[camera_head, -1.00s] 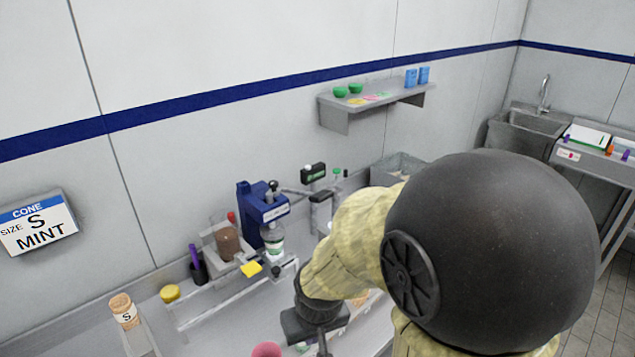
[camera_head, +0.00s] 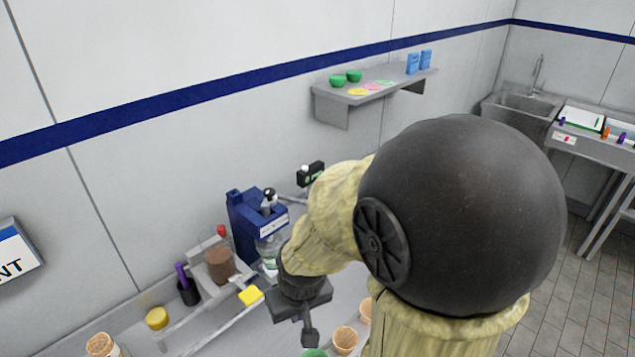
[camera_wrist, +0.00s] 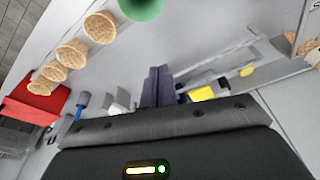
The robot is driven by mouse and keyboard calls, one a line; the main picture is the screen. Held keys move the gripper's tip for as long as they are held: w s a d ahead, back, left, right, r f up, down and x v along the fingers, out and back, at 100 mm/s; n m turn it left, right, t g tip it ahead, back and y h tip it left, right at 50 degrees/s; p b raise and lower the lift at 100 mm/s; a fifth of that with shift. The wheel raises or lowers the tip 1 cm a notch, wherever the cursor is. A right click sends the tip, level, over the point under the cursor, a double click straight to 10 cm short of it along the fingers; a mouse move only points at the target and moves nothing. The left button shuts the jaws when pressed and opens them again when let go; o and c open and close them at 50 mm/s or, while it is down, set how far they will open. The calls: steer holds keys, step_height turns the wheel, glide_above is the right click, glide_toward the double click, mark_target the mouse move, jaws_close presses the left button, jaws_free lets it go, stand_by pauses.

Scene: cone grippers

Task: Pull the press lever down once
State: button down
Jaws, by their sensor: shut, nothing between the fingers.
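The blue press (camera_head: 243,222) stands against the back wall, left of my arm. A small dark knob on a pale stem (camera_head: 269,194) shows at its top; I cannot tell whether this is the lever's handle. A clear bottle-like part with a green label (camera_head: 268,252) sits under the press head. My gripper (camera_head: 309,338) points down over the counter, in front and to the right of the press, apart from it. In the wrist view its dark fingers (camera_wrist: 158,76) are together with nothing between them. My arm hides the counter to the press's right.
A brown-filled container (camera_head: 220,264), a yellow block (camera_head: 251,295) and a dark cup with a purple item (camera_head: 187,289) stand left of my gripper. Cones (camera_head: 345,340) and a green item (camera_head: 314,353) are close below it. A wall shelf (camera_head: 372,93) is above.

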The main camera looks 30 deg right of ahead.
stand_by(0.3)
steer(key=w+d+r+n+p, duration=0.1)
steer(key=w+d+r+p, duration=0.1)
steer(key=w+d+r, duration=0.3)
steer(key=w+d+r+n+p, duration=0.1)
steer(key=w+d+r, duration=0.4)
steer(key=r, duration=0.7)
steer(key=w+d+r+n+g+p, duration=0.1)
steer(key=w+d+r+n+p, duration=0.1)
steer(key=w+d+r, duration=0.3)
steer(key=w+r+p, duration=0.1)
steer(key=w+r, duration=0.2)
steer(key=shift+w+d+r+y, duration=0.15)
steer(key=shift+w+r+y, duration=0.1)
steer(key=shift+r+y, duration=0.05)
steer(key=shift+f, duration=0.1)
